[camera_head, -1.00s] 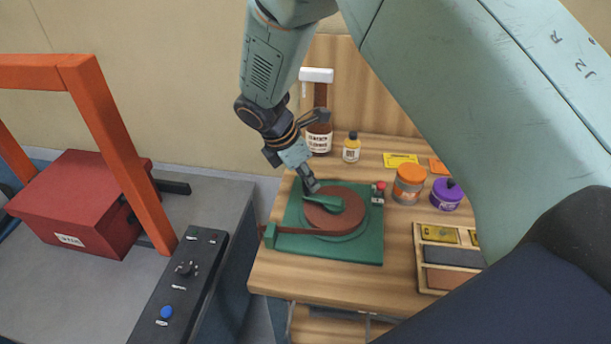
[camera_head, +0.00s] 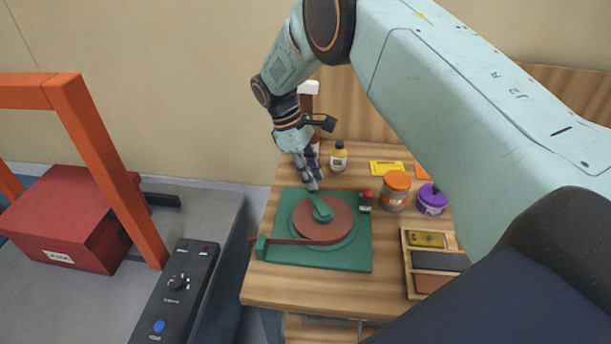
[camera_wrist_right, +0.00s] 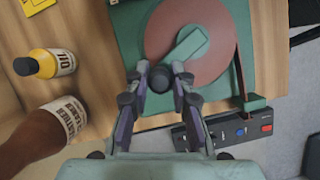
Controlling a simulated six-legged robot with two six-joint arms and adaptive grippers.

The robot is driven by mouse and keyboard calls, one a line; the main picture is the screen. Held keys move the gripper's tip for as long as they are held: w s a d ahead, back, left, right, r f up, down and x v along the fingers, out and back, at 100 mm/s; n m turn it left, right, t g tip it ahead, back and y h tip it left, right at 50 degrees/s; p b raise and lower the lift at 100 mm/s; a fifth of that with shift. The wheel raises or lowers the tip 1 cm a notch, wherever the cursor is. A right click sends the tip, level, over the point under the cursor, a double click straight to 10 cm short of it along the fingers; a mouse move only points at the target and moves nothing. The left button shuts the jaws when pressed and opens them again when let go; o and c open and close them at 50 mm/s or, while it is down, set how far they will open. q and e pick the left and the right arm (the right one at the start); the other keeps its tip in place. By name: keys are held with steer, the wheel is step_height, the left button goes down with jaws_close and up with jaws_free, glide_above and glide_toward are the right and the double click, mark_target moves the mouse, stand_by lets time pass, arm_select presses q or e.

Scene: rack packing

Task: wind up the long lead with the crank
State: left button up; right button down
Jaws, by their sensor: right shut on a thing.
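The winder has a green base (camera_head: 345,262) on the wooden bench, with a round brown reel (camera_head: 335,230) on top. A green crank arm (camera_head: 321,209) lies across the reel and points to its far left edge. My right gripper (camera_head: 312,186) is shut on the crank's dark knob (camera_wrist_right: 158,79), which shows between the fingers in the right wrist view. The brown lead (camera_head: 292,241) runs from the reel to a green guide (camera_head: 261,247) at the left corner, with a short end beyond it. My left gripper is not in view.
Right of the winder stand an orange-lidded jar (camera_head: 396,190), a purple pot (camera_head: 432,200) and a wooden tray (camera_head: 411,284). A yellow bottle (camera_head: 338,156) and a brown bottle (camera_wrist_right: 45,128) stand behind. A control box (camera_head: 178,285) and a red case (camera_head: 70,220) are left.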

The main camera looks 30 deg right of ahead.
steer(key=d+m, duration=0.1)
steer(key=d+m+y, duration=0.1)
steer(key=m, duration=0.1)
steer(key=shift+s+f+g, duration=0.1)
steer(key=shift+s+g, duration=0.3)
steer(key=shift+s+d+m+y, duration=0.2)
steer(key=shift+d+m+y, duration=0.1)
steer(key=shift+m, duration=0.45)
steer(key=shift+s+d+m+y, duration=0.2)
steer(key=shift+m+y, duration=0.1)
steer(key=shift+m, duration=0.45)
steer(key=c, duration=1.1)
jaws_free()
steer(key=shift+d, duration=0.1)
steer(key=shift+c, duration=0.2)
steer(key=shift+w, duration=0.1)
steer(key=shift+w+r, duration=0.1)
steer(key=shift+r, duration=0.2)
steer(key=v, duration=1.1)
steer(key=shift+r, duration=0.2)
